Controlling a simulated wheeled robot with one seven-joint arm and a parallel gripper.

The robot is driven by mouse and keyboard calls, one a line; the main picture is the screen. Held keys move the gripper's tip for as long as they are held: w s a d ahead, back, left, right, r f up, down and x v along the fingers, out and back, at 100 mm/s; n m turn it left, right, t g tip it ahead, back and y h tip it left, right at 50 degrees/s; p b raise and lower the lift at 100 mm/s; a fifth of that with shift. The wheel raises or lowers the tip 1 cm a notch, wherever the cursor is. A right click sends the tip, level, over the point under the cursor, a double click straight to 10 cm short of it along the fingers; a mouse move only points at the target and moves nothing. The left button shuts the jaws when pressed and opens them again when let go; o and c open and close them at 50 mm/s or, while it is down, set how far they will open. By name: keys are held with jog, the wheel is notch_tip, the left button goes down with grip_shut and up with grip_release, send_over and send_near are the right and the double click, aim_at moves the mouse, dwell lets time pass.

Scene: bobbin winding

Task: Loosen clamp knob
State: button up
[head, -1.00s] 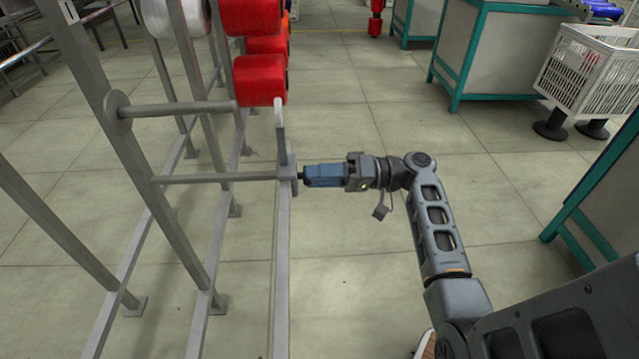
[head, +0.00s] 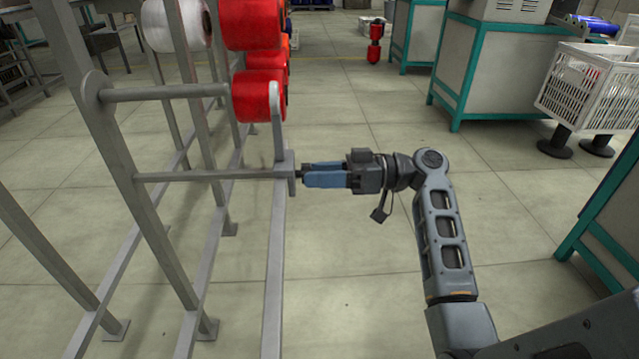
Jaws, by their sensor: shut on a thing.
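The clamp knob (head: 300,175) is a small dark piece at the end of the clamp block (head: 291,174), on the end of a grey horizontal bar (head: 215,175). My gripper (head: 308,175) reaches in from the right with its blue fingers level. The fingertips are at the knob and shut on it. The fingers hide most of the knob, so its turn cannot be told. A flat upright grey arm (head: 278,130) rises from the clamp block beside a red bobbin.
Red bobbins (head: 258,95) and a white bobbin (head: 177,25) hang on the grey rack at left. A white crate (head: 590,88) stands on the right near teal-framed cabinets (head: 480,60). The tiled floor (head: 350,290) below the arm is clear.

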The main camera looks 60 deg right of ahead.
jog(key=shift+f+n+b, duration=0.1)
jog(key=shift+n+b, duration=0.2)
jog(key=shift+n, duration=0.1)
jog(key=o, duration=1.1)
jog(key=shift+c, duration=0.2)
jog(key=shift+d, duration=0.1)
jog(key=p+v, duration=0.2)
jog(key=v, duration=0.5)
jog(key=shift+s+d, duration=0.15)
jog(key=shift+s, duration=0.15)
